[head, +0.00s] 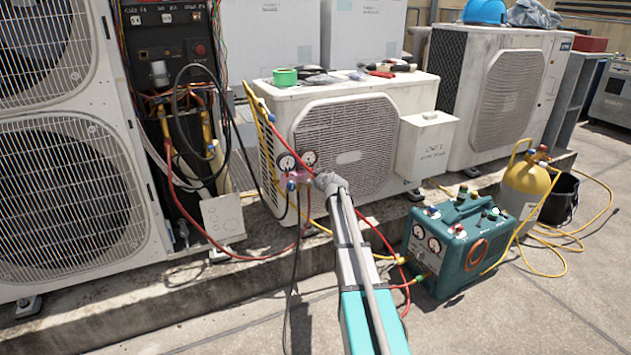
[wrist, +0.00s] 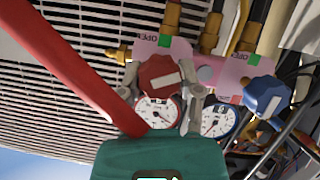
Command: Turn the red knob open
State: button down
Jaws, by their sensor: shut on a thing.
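The red knob (wrist: 161,74) sits on the pink gauge manifold (wrist: 205,75) in the wrist view. It carries a white bar, slightly tilted. My gripper (wrist: 161,88) has one finger on each side of the knob and is shut on it. A green patch beside the word OPEN (wrist: 163,40) is on the manifold just above the knob. A blue knob (wrist: 264,95) is to the right, apart from my gripper. In the head view my gripper (head: 322,182) is at the manifold (head: 299,176), in front of the middle condenser; its arm partly hides the contact.
Two round gauges (head: 298,160) stand by the manifold. Red, yellow and black hoses hang around it; a wide red hose (wrist: 75,65) crosses close to my gripper in the wrist view. A teal recovery unit (head: 462,245) stands on the floor to the right, beside a yellow cylinder (head: 524,188).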

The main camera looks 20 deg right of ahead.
jog(key=n+h+b, duration=0.1)
jog(key=n, duration=0.1)
jog(key=n+h+b, duration=0.1)
jog(key=n, duration=0.1)
jog(key=shift+a+f+t+h, duration=0.15)
jog(key=shift+f+t+h, duration=0.05)
jog(key=shift+t+h, duration=0.2)
jog(key=shift+n+t+h+b, duration=0.6)
jog(key=shift+n+b, duration=0.45)
jog(key=shift+n, duration=0.65)
jog(key=shift+n+h, duration=0.3)
jog(key=shift+c, duration=1.3)
grip_release()
jog(key=shift+r+m+g+p, duration=0.15)
jog(key=shift+m+g+p, duration=0.2)
jog(key=shift+m, duration=0.25)
